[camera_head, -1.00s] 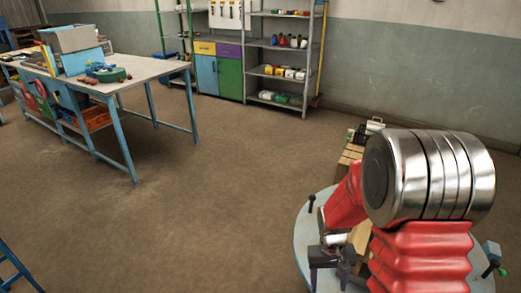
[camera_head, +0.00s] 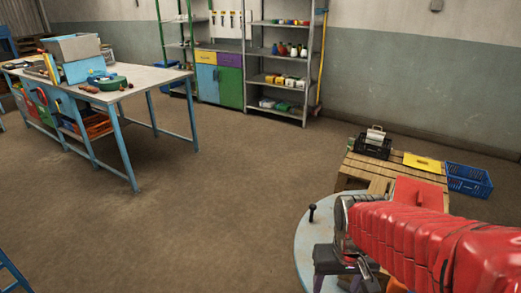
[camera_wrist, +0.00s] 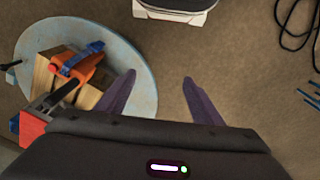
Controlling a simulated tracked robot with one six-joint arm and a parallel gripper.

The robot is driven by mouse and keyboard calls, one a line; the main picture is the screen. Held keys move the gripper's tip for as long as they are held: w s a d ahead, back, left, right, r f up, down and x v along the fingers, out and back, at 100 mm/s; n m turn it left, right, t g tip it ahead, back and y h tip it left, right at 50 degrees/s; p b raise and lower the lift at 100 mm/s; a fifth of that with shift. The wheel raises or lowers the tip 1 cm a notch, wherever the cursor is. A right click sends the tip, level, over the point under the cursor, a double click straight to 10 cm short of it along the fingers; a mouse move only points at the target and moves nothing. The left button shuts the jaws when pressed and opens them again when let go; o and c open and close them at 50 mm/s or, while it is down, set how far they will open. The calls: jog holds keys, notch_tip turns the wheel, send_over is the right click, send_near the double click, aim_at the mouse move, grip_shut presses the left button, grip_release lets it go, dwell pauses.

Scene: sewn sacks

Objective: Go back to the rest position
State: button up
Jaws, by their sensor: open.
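My gripper (camera_wrist: 159,78) shows in the wrist view with its two purple fingers spread wide and nothing between them. It is above the edge of a round pale-blue table (camera_wrist: 146,62), with brown floor beyond. On that table, left of the fingers, are a wooden block (camera_wrist: 52,88) and an orange clamp-like tool with a blue handle (camera_wrist: 84,66). In the head view my red-sleeved arm reaches in from the lower right over the round table (camera_head: 306,235); it covers much of the tabletop. A dark part with purple sides below it looks like my gripper (camera_head: 334,262).
Behind the round table, a wooden pallet stack (camera_head: 360,163) bears a black crate (camera_head: 372,148) and a yellow item (camera_head: 422,162); a blue crate (camera_head: 469,180) is beside it. A workbench (camera_head: 150,77) stands left, shelves (camera_head: 282,55) at the back. The middle floor is clear.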

jog(key=s+a+r+t, duration=0.1)
jog(key=s+r+t, duration=0.3)
jog(key=r, duration=0.8)
jog(key=shift+s+a+t, duration=0.3)
jog(key=shift+s+a, duration=0.1)
jog(key=shift+s, duration=0.5)
